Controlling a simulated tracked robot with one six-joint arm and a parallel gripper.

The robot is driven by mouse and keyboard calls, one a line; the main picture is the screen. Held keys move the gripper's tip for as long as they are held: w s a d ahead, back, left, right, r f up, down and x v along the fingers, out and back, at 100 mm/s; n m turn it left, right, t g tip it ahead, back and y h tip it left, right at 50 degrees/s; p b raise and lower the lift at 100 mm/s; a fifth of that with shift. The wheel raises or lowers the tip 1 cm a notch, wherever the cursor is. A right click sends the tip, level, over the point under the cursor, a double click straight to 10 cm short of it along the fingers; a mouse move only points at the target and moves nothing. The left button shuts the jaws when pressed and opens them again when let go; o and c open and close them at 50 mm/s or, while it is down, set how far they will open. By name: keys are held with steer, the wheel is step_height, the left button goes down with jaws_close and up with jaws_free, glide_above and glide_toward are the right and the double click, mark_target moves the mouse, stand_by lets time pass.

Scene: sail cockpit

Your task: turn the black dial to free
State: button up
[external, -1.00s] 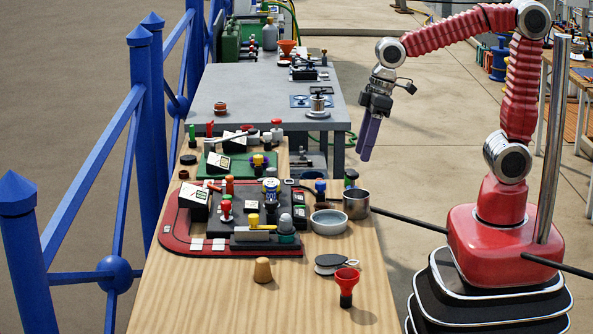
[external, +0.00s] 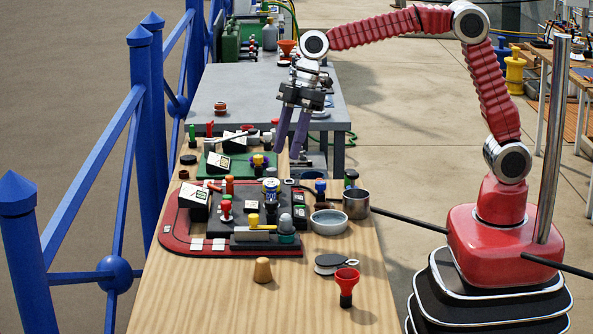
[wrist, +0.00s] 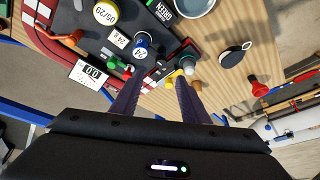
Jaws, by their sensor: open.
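My gripper (external: 290,152) is open and empty, pointing down above the far part of the wooden table, beyond the dark console (external: 240,215) in its red surround. Its two dark fingers stand apart in the wrist view (wrist: 157,85), with the console behind them. The console carries several coloured knobs, among them a blue one with a white face (external: 271,185), which seems to be the blue one in the wrist view (wrist: 141,42). I cannot tell for certain which part is the black dial, and no "free" mark is legible. My gripper touches nothing that I can see.
A blue railing (external: 145,120) runs along the left.

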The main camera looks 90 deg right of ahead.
mark_target(271, 201)
steer(key=shift+w+a+r+n, duration=0.1)
steer(key=shift+a+r+n, duration=0.1)
steer(key=shift+r+n, duration=0.45)
steer(key=shift+f, duration=0.2)
steer(key=shift+f, duration=0.1)
steer(key=x, duration=1.3)
steer(key=shift+w+a+f, duration=0.1)
steer(key=shift+a+f, duration=0.15)
steer(key=shift+c, duration=0.6)
steer(key=c, duration=0.9)
